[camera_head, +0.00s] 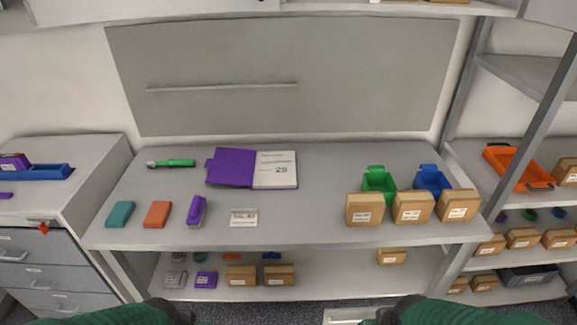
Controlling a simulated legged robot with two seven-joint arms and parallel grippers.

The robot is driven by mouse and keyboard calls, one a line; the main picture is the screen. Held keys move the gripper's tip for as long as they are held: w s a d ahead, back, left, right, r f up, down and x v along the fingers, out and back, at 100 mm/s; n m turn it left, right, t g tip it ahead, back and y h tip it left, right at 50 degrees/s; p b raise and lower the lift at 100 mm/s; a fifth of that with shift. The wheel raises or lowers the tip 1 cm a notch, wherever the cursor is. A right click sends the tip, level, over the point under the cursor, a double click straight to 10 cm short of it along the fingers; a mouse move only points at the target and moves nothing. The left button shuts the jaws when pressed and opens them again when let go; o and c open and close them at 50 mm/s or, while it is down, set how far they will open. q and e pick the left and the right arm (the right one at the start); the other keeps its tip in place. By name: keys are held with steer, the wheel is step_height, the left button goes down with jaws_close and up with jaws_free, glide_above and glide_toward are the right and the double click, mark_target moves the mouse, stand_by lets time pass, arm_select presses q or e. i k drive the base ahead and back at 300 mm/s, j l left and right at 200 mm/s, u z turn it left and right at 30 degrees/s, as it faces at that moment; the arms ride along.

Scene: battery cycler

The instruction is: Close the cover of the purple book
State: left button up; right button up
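The white page (275,170) on the right shows printed text and the number 29. Green and dark parts of my two arms show at the bottom edge, well apart from the book. Neither gripper's fingers show in this view.
A green-handled tool (172,163) lies left of the book. Teal (120,214), orange (157,214) and purple (196,211) items and a white card (244,217) lie in front. Cardboard boxes (364,210) and green (379,182) and blue bins (431,181) stand right.

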mark_target(228, 165)
steer(key=j+z, duration=0.1)
steer(key=j, duration=0.6)
steer(key=j+z, duration=0.15)
steer(key=j, duration=0.5)
steer(key=k+j+z, duration=0.1)
steer(key=j, duration=0.6)
steer(key=j+z, duration=0.15)
steer(key=j, duration=0.5)
steer(key=i+j+z, duration=0.25)
steer(key=i, duration=0.3)
steer(key=l, duration=0.1)
